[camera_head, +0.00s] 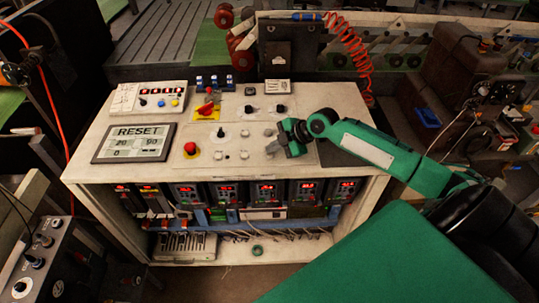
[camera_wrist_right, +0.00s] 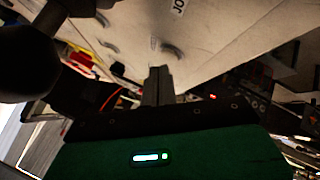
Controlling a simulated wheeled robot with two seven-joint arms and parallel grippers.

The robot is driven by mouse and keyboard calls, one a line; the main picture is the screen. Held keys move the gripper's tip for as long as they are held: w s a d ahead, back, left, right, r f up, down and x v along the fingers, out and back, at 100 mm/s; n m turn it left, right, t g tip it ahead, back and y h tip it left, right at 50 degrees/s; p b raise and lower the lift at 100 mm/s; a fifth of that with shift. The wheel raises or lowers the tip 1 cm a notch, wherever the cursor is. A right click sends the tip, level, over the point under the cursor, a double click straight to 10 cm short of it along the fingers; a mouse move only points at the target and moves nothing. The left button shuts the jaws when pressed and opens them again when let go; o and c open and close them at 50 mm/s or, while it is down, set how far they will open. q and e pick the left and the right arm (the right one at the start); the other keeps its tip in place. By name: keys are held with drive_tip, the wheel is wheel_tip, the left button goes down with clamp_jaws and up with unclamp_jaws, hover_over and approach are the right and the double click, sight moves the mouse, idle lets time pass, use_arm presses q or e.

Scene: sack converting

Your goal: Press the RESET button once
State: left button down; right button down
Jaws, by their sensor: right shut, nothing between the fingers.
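A dark-framed panel lettered RESET (camera_head: 135,143), with figures under the word, lies at the left of the console's slanted top in the head view. Which part of it is the button, I cannot tell. My right gripper (camera_head: 279,147) is over the right part of the same top, well to the right of the panel. In the right wrist view its fingers (camera_wrist_right: 158,86) are together with nothing between them, pointing toward the pale console surface. Whether they touch it, I cannot tell. My left gripper is not in view.
A white box with a display (camera_head: 148,98) stands behind the panel. Red-lit modules (camera_head: 266,192) fill the shelf below.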

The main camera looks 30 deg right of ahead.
sight(273, 157)
drive_tip(key=shift+f+b, duration=0.35)
drive_tip(key=shift+f, duration=0.25)
idle(0.6)
drive_tip(key=shift+r, duration=0.15)
drive_tip(key=shift+r+p, duration=0.55)
drive_tip(key=shift+r, duration=0.15)
drive_tip(key=shift+r, duration=0.1)
wheel_tip(273, 157, up, 5)
drive_tip(key=p, duration=0.3)
idle(0.3)
idle(0.7)
